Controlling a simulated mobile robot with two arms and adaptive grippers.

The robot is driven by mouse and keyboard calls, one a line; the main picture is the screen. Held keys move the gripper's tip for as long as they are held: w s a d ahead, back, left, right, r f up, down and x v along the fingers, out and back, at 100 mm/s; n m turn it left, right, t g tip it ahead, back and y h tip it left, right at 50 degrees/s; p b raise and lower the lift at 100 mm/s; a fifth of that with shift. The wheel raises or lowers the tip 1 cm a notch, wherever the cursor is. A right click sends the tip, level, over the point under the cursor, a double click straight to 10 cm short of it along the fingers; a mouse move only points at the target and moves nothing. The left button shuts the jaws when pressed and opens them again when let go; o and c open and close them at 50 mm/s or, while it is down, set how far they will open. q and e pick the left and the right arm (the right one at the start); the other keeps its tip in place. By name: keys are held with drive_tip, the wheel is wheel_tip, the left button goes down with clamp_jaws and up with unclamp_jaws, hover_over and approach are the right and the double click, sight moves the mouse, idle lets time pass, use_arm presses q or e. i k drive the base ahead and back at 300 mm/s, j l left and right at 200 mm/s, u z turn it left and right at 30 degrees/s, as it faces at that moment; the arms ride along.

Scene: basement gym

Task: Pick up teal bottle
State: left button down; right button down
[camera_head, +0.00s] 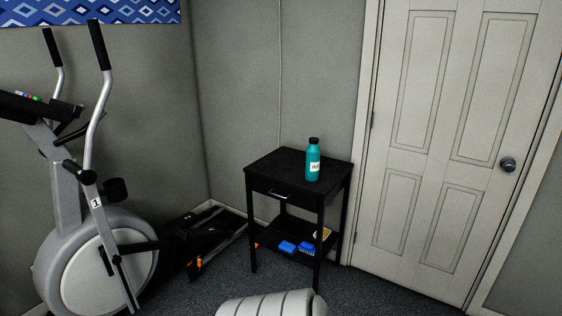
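The teal bottle (312,164) has a black cap and a white label. It stands upright on the top of a small black side table (275,167), near the right front edge. Neither of my grippers shows in the head view, and nothing touches the bottle. A rounded light-grey ribbed shape at the bottom centre may be part of my own body.
An elliptical trainer (95,255) stands at the left. A closed white door (430,140) is at the right of the table. Blue items (288,247) lie on the table's lower shelf. A black object (205,228) lies on the floor left of the table. Carpet (380,295) is clear at front right.

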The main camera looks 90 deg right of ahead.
sight(311, 165)
drive_tip(key=z, duration=3)
drive_tip(key=i+u, duration=0.35)
drive_tip(key=i, duration=0.75)
